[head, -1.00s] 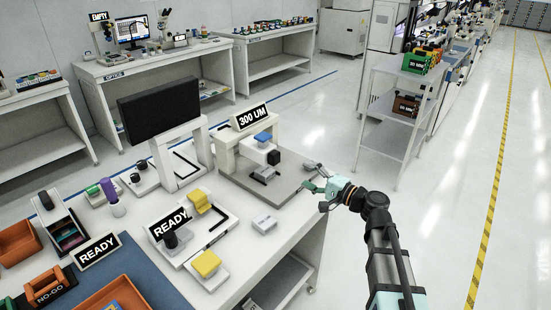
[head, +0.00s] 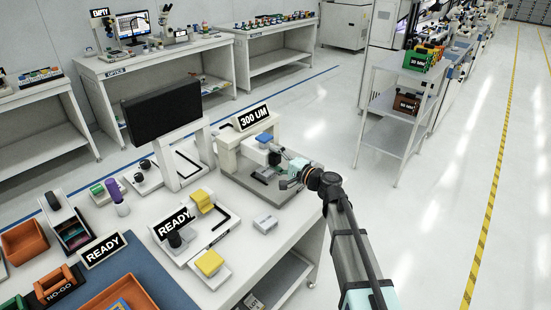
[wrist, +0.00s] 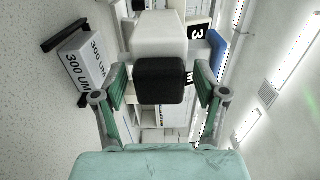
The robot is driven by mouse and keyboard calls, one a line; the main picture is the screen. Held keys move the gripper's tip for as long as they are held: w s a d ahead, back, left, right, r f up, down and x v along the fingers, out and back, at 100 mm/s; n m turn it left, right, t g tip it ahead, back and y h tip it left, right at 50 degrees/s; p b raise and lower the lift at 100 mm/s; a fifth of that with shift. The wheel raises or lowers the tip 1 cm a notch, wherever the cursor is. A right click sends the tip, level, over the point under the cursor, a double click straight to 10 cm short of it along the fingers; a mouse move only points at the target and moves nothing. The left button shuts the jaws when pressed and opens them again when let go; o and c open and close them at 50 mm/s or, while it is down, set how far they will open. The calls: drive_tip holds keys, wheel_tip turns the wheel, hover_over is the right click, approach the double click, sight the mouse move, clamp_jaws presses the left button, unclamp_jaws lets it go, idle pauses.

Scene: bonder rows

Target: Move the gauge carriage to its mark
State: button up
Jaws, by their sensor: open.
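The gauge carriage (head: 254,151) is a white block with a blue top (head: 264,138) and a black knob (head: 274,158), on the gauge stand under the 300 UM sign (head: 253,117). In the wrist view the white carriage body (wrist: 160,32) is straight ahead, with the black knob (wrist: 160,80) between my fingers. My gripper (head: 284,173) is at the carriage's right side in the head view. Its fingers (wrist: 161,88) are open, one on each side of the knob, with gaps showing. The mark cannot be made out.
A grey block labelled 300 UM (wrist: 82,62) lies beside the carriage in the wrist view. The gauge's grey base plate (head: 285,190) is below my gripper. The aisle at right is free.

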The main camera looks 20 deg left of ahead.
clamp_jaws()
drive_tip(key=w+d+b, duration=0.1)
drive_tip(key=w+b, duration=0.1)
drive_tip(key=w, duration=0.1)
drive_tip(key=w+d+b, duration=0.1)
drive_tip(key=w+b, duration=0.1)
drive_tip(key=w, duration=0.2)
drive_tip(key=w+d+b, duration=0.1)
drive_tip(key=w+d, duration=0.1)
drive_tip(key=w, duration=0.2)
drive_tip(key=shift+w+f+b, duration=0.1)
drive_tip(key=shift+w+b, duration=0.1)
drive_tip(key=shift+b, duration=0.2)
drive_tip(key=shift+w+d, duration=0.15)
drive_tip(key=shift+r, duration=0.2)
unclamp_jaws()
drive_tip(key=shift+w+d, duration=0.1)
drive_tip(key=shift+f, duration=0.1)
